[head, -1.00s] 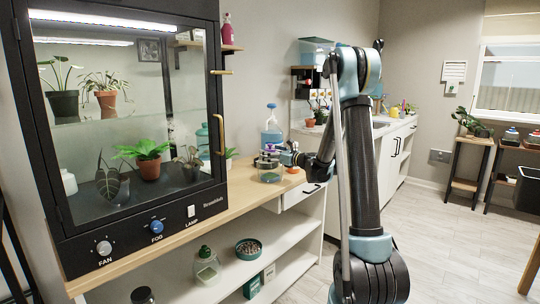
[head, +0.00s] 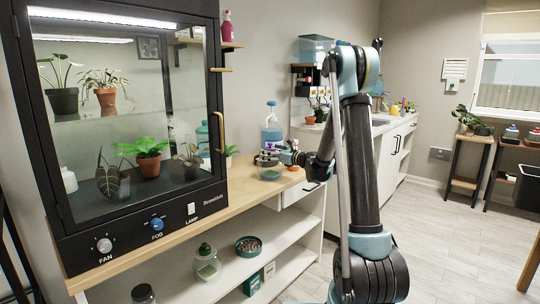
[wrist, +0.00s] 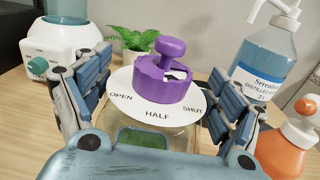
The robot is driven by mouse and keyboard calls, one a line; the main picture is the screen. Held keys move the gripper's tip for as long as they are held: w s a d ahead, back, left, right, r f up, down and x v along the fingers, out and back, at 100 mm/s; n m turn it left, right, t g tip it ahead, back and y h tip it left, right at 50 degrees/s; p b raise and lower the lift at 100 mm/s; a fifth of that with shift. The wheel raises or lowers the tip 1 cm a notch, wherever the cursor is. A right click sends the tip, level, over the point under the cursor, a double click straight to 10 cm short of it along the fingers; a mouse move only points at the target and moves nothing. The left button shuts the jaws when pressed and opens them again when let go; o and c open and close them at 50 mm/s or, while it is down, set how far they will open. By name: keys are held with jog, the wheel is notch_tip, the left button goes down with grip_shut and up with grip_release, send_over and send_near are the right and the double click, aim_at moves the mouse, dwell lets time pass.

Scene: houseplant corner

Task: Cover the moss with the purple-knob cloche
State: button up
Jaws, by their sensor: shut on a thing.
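The purple knob (wrist: 160,78) sits on a white disc (wrist: 158,114) marked OPEN, HALF and SHUT, on top of the clear cloche (wrist: 190,136). My gripper (wrist: 148,112) has a finger on each side of the cloche and is shut on it. Green moss (wrist: 142,138) shows through the glass below the disc. In the head view the cloche (head: 268,173) is small, near the far end of the wooden counter. Its lower rim is hidden in the wrist view, so I cannot tell whether it touches the counter.
A distilled water bottle (wrist: 265,62) stands right behind the cloche, with an orange-topped bottle (wrist: 288,148) nearer. A white and teal device (wrist: 58,50) and a leafy plant (wrist: 130,40) stand behind. The glass cabinet (head: 130,130) fills the counter's left part.

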jog(key=o, duration=1.9)
jog(key=shift+o, duration=0.2)
jog(key=shift+s+d, duration=0.1)
jog(key=v, duration=1.2)
jog(key=s+d+f+n+g+h, duration=0.1)
jog(key=s+f+n+g+h, duration=0.15)
jog(key=s+n, duration=0.65)
jog(key=s+d+f+n+g+h, duration=0.1)
jog(key=s+n+g+h, duration=0.3)
jog(key=s, duration=0.9)
jog(key=s+d+f+n+h, duration=0.2)
jog(key=s+d+f+n, duration=0.1)
jog(key=s, duration=0.4)
jog(key=s+d+f+n+g+h, duration=0.1)
jog(key=s+d+f+n+h, duration=0.2)
jog(key=s+d+n, duration=0.2)
jog(key=s+d+f+n+g+h, duration=0.1)
jog(key=s+d+f+n+h, duration=0.2)
jog(key=s+d, duration=0.4)
jog(key=s+f+n, duration=0.1)
jog(key=s, duration=0.3)
jog(key=shift+s+d+n, duration=0.15)
jog(key=shift+d+n, duration=0.05)
jog(key=shift+n, duration=0.1)
